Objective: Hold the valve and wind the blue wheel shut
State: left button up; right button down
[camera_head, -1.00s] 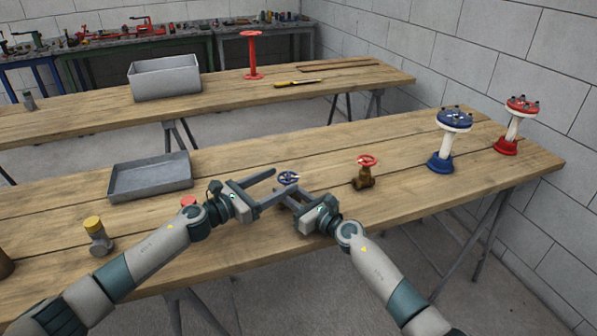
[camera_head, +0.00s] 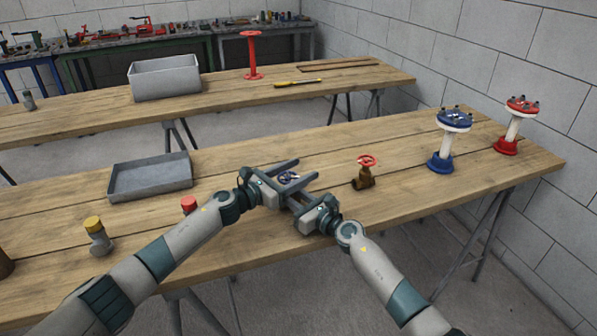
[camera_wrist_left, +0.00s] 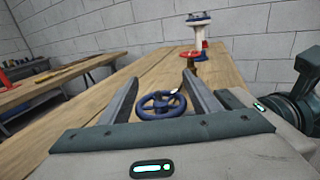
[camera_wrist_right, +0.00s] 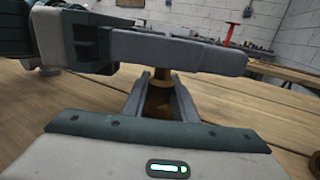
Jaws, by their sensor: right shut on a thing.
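The blue wheel (camera_head: 289,177) lies between the fingers of my left gripper (camera_head: 307,168), which is open. In the left wrist view the wheel (camera_wrist_left: 160,112) sits flat between the two spread fingers, with a gap on each side. The brass valve body (camera_wrist_right: 159,100) shows in the right wrist view between the fingers of my right gripper (camera_wrist_right: 160,78), which is shut on it. A left finger crosses above the valve in that view and hides the wheel. In the head view the valve body is hidden by the grippers.
A brass valve with a red wheel (camera_head: 367,162) stands to the right. Blue (camera_head: 441,163) and red (camera_head: 507,146) pedestals stand further right. A grey tray (camera_head: 150,187), a red-topped part (camera_head: 189,204) and a yellow-capped fitting (camera_head: 95,230) are on the left.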

pick_arm(q)
jog(key=c, duration=0.7)
jog(key=shift+m+g+h, duration=0.4)
jog(key=shift+g, duration=0.1)
jog(key=shift+s+d+m+g+h, duration=0.1)
jog(key=shift+s+m+g+h, duration=0.15)
jog(key=shift+m+g, duration=0.2)
jog(key=o, duration=1.1)
jog(key=shift+c, duration=0.2)
jog(key=shift+r, duration=0.15)
notch_tip(320, 180, up, 10)
